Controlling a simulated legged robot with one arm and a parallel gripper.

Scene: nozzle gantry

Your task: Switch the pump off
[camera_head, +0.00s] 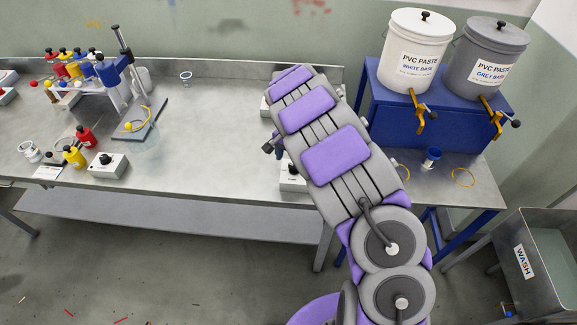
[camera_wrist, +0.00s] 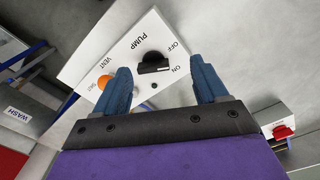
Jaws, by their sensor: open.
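In the wrist view a white control box (camera_wrist: 125,55) carries the word PUMP, with OFF and ON marks beside a black rotary knob (camera_wrist: 152,62). An orange button (camera_wrist: 104,81) labelled VENT sits on the same box. My gripper (camera_wrist: 160,65) is open, with its two blue fingers spread on either side of the knob in the picture. I cannot tell whether they touch it, or which mark the knob points at. In the head view my arm hides most of the gripper. A white box (camera_head: 292,178) shows partly behind my arm.
Another box with a red switch (camera_wrist: 284,132) lies at the right of the wrist view. In the head view the steel bench (camera_head: 210,135) holds bottles and a stand at left. A blue stand (camera_head: 385,95) with two paste buckets is at right, near a wash basin (camera_head: 548,255).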

